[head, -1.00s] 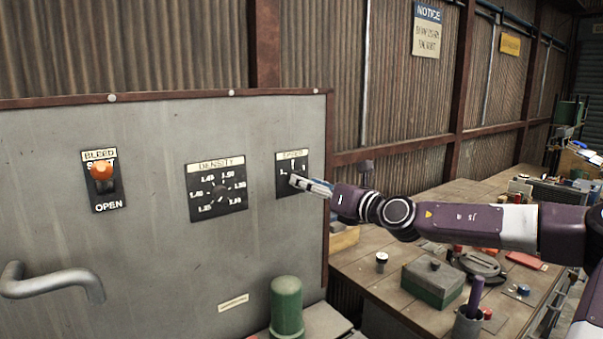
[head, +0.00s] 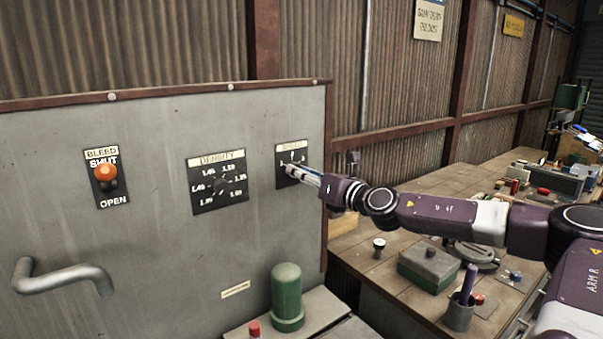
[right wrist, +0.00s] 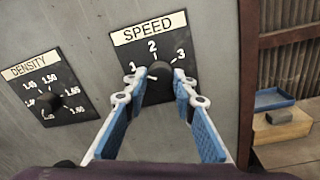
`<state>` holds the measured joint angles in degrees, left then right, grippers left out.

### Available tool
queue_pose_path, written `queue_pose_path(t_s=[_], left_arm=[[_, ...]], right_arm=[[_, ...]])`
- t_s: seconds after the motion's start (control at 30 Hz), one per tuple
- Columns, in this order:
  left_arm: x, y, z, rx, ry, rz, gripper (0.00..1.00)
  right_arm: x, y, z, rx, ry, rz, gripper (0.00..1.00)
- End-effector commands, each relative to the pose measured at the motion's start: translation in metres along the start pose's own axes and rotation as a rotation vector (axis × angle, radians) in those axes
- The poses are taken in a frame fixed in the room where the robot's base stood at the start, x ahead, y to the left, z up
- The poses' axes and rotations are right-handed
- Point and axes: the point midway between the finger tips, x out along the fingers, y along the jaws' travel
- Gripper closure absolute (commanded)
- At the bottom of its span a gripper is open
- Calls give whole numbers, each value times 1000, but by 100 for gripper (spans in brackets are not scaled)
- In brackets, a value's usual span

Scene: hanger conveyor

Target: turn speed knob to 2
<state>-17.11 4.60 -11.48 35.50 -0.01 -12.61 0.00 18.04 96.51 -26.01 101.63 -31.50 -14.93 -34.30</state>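The black speed knob (right wrist: 160,71) is on the SPEED plate (right wrist: 150,40) with marks 1, 2 and 3, in the right wrist view. A small pale mark shows at the knob's lower left; I cannot clearly tell which number it points to. My right gripper (right wrist: 160,82) has one finger on each side of the knob, with narrow gaps visible, so it looks open around it. My left gripper is not in view.
The DENSITY dial (head: 221,185) is left of the speed plate, and the orange-tipped BLEED lever (head: 106,175) is farther left. A metal handle (head: 62,278) sticks out low on the panel. A green cylinder (head: 287,298) stands below. A cluttered workbench (head: 390,285) is at right.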

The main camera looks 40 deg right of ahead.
Motion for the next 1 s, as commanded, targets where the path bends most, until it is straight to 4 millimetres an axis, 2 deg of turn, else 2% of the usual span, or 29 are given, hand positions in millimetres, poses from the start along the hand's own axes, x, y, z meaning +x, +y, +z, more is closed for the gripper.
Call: queue_pose_path(t_s=[0.03, 0.17, 0.57, 1.0], left_arm=[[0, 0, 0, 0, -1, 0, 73], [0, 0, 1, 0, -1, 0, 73], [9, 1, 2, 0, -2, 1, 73], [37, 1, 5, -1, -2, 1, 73]], right_arm=[[0, 0, 0, 0, 0, 0, 85], [0, 0, 0, 0, 0, 0, 99], [0, -1, -2, 78, -5, 1, 100], [0, 0, -3, 442, -24, 9, 100]])
